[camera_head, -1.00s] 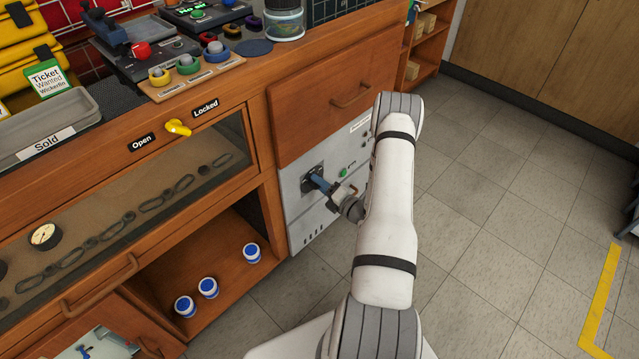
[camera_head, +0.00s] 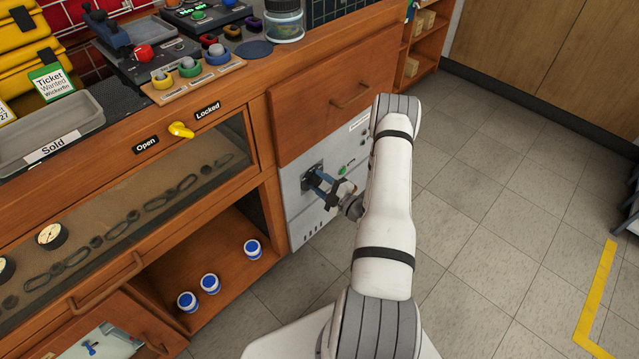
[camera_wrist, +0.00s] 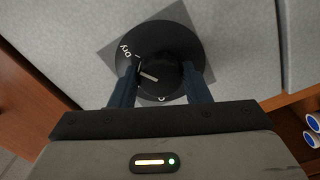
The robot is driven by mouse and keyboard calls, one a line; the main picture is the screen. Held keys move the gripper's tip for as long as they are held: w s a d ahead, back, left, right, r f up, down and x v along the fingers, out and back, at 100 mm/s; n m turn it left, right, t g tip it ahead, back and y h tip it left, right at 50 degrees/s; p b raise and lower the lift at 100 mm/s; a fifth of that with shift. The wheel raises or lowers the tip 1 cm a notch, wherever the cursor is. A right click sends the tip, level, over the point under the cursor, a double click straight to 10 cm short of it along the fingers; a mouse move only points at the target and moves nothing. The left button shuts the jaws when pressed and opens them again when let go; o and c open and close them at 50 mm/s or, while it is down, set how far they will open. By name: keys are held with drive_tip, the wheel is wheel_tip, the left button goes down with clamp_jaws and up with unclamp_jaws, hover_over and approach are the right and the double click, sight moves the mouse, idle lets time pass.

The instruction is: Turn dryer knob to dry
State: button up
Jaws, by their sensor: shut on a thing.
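The dryer knob (camera_wrist: 160,78) is a black round knob with a white pointer line, on a dark round dial on the grey panel. In the wrist view "Dry" is printed at the dial's upper left, and the pointer line points left and slightly up, a little below that word. Another letter at the bottom of the dial is partly hidden. My gripper (camera_wrist: 160,85) has its two blue fingers on either side of the knob, shut on it. In the head view my gripper (camera_head: 322,182) is at the dryer panel (camera_head: 306,222), and the knob is mostly hidden.
A wooden drawer (camera_head: 335,105) is above the panel. An open shelf with several white and blue jars (camera_head: 252,249) is to the left. A yellow latch (camera_head: 181,130) sits between "Open" and "Locked" labels. Floor (camera_head: 500,210) to the right is clear.

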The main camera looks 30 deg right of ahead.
drive_tip(key=shift+s+a+f+m, duration=0.1)
drive_tip(key=shift+s+f+m, duration=0.05)
drive_tip(key=shift+m, duration=0.15)
drive_tip(key=o, duration=1)
drive_tip(key=p+v, duration=0.1)
drive_tip(key=v, duration=0.6)
drive_tip(key=shift+s+d, duration=0.2)
drive_tip(key=shift+s, duration=0.1)
